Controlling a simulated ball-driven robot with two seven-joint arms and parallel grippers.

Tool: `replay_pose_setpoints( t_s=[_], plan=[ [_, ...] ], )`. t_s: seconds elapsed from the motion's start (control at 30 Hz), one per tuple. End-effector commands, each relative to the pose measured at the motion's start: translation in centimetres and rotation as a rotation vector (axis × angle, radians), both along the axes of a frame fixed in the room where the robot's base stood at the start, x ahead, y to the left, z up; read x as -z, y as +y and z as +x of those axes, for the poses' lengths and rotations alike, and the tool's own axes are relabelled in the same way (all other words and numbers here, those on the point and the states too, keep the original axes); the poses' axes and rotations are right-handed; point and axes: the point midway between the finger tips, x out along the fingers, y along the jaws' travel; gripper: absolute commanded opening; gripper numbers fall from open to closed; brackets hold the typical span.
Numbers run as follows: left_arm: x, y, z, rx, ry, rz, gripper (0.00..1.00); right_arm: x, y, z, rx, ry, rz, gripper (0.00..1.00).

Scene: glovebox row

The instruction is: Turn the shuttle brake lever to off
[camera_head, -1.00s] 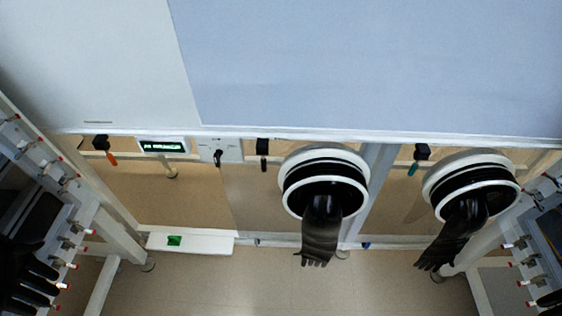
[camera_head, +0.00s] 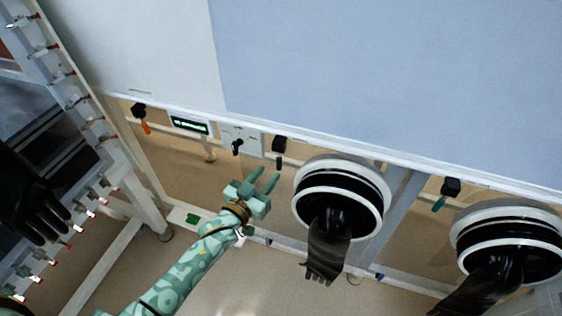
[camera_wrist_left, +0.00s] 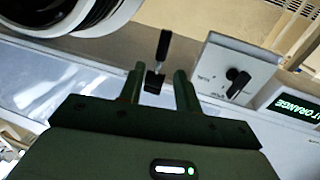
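Several levers hang below the panel edge: one with an orange grip (camera_head: 146,127), one with a black grip (camera_head: 279,162), and one with a teal grip (camera_head: 439,204). No readable label tells which is the shuttle brake lever. My green left gripper (camera_head: 263,176) is open and empty, just below the black-gripped lever in the head view. In the left wrist view that lever (camera_wrist_left: 163,46) points up from its black block, and appears between my open fingertips (camera_wrist_left: 160,72). Contact does not show. My right gripper is out of view.
A white plate with a black rotary knob (camera_wrist_left: 237,82) is beside the lever. A lit green display (camera_head: 189,125) is further left. Glove ports (camera_head: 345,180) with hanging black gloves are to the right. A white-railed rack (camera_head: 85,120) stands at left.

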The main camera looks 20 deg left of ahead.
Motion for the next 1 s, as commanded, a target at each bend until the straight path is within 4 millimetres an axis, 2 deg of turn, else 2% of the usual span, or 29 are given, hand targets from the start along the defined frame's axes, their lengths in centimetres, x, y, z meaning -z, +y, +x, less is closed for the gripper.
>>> replay_pose_setpoints(
  t_s=[0.1,0.3,0.5,0.73,0.77,0.87,1.0],
  plan=[
    [0.5,-0.7,2.9,0.001,0.001,0.001,0.34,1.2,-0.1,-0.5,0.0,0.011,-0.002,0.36],
    [0.4,-1.4,6.1,0.0,0.002,0.001,0.34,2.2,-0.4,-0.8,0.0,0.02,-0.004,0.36],
    [0.1,-1.7,7.3,0.0,0.002,0.0,0.34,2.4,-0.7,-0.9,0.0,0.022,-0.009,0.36],
    [0.0,-1.7,7.4,0.0,0.002,0.0,0.34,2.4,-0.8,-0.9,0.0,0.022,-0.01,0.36],
    [0.0,-1.7,7.4,0.0,0.002,0.0,0.28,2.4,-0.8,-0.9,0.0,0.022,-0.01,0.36],
    [0.0,-1.7,7.4,0.0,0.002,0.001,0.0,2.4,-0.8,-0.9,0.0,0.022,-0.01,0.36],
    [0.1,-1.7,7.3,0.0,0.002,0.001,0.0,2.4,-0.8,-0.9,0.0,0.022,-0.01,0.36]
  ],
)
